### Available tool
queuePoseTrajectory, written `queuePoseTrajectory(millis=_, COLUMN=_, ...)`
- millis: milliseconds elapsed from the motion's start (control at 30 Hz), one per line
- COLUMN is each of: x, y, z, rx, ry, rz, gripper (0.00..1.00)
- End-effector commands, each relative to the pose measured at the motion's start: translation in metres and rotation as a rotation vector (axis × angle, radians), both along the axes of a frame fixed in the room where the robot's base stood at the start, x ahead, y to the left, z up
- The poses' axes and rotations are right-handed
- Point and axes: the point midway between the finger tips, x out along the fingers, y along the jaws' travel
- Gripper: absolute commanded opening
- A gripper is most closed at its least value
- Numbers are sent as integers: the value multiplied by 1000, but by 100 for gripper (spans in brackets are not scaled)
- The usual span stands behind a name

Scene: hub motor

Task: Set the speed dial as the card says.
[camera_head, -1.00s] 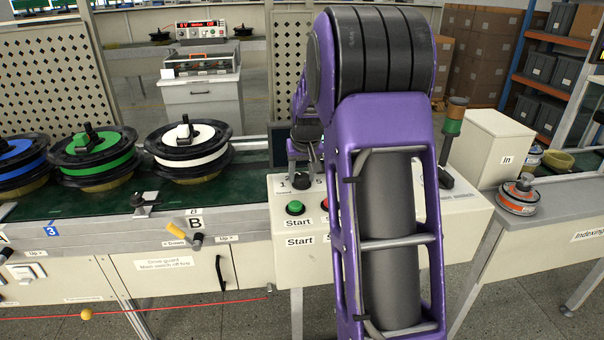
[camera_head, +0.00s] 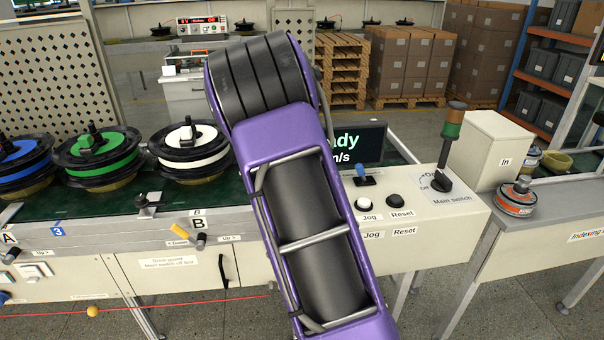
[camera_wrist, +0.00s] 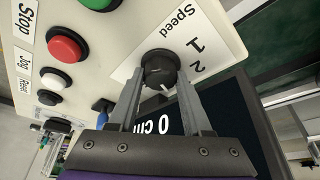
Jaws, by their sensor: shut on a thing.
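The black speed dial (camera_wrist: 160,66) sits on the pale control panel in the wrist view. Its white plate (camera_wrist: 190,42) reads "Speed" and shows the numbers 1 and 2 to the right of the dial. A short white mark on the dial points down and slightly right in that picture. My gripper (camera_wrist: 160,78) has its two grey fingers on either side of the dial and is shut on it. In the head view my arm hides both dial and gripper. I cannot make out a card with the setting.
A red Stop button (camera_wrist: 66,47) and a white Jog button (camera_wrist: 54,79) are close to the dial. A dark display (camera_head: 362,142) reads "ady" and "m/s" where my arm leaves it uncovered. A main switch (camera_head: 440,182) and signal lamp (camera_head: 452,128) stand at right.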

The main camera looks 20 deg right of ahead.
Motion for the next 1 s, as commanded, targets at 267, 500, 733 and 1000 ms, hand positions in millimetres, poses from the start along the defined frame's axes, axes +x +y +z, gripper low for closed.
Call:
queuePoseTrajectory(millis=267, x=1, y=1, z=1, rx=-1, ry=1, rz=-216, gripper=0)
queuePoseTrajectory(millis=500, x=2, y=1, z=1, rx=1, ry=1, rz=-335, gripper=0)
queuePoseTrajectory(millis=733, x=2, y=1, z=0, rx=2, ry=1, rz=-388, gripper=0)
queuePoseTrajectory(millis=1000, x=2, y=1, z=0, rx=2, ry=1, rz=-396, gripper=0)
